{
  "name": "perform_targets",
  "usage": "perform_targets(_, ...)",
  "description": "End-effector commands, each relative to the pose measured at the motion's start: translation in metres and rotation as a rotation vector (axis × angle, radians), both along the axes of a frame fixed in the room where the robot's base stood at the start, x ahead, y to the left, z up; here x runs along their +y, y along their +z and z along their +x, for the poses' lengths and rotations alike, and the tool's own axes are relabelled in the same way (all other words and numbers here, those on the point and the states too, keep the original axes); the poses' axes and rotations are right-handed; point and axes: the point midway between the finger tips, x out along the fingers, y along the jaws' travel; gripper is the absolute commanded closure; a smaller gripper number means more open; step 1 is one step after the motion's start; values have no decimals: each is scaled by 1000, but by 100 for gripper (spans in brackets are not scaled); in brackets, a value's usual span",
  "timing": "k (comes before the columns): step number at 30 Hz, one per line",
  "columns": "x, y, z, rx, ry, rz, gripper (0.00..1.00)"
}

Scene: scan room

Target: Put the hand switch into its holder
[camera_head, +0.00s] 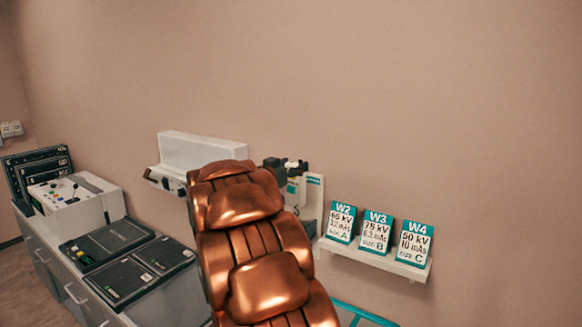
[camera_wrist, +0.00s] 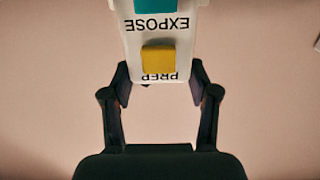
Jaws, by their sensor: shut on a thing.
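The hand switch (camera_wrist: 138,50) is a white body with a teal button marked EXPOSE and a yellow button marked PREP, its lettering upside down in the wrist view. My gripper (camera_wrist: 159,80) is shut on its lower end there, one finger on each side. In the head view my dark gripper (camera_head: 284,168) is near the wall, right of the copper padded form. A small white and teal piece (camera_head: 292,189) below it looks like the switch. A white panel (camera_head: 313,192) with a teal label is just right of it; I cannot tell whether this is the holder.
A large copper padded form (camera_head: 265,285) blocks the middle view. A shelf (camera_head: 370,259) with cards W2, W3 and W4 is to the right. A white wall unit (camera_head: 200,150) is behind. A counter (camera_head: 60,270) with a control console (camera_head: 75,192) and dark flat panels is left.

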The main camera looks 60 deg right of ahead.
Motion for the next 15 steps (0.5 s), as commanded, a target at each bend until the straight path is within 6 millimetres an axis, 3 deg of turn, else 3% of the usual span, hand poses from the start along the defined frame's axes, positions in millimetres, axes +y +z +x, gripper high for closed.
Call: perform_targets(15, -24, -24, 1, 2, -1, -3, 100)
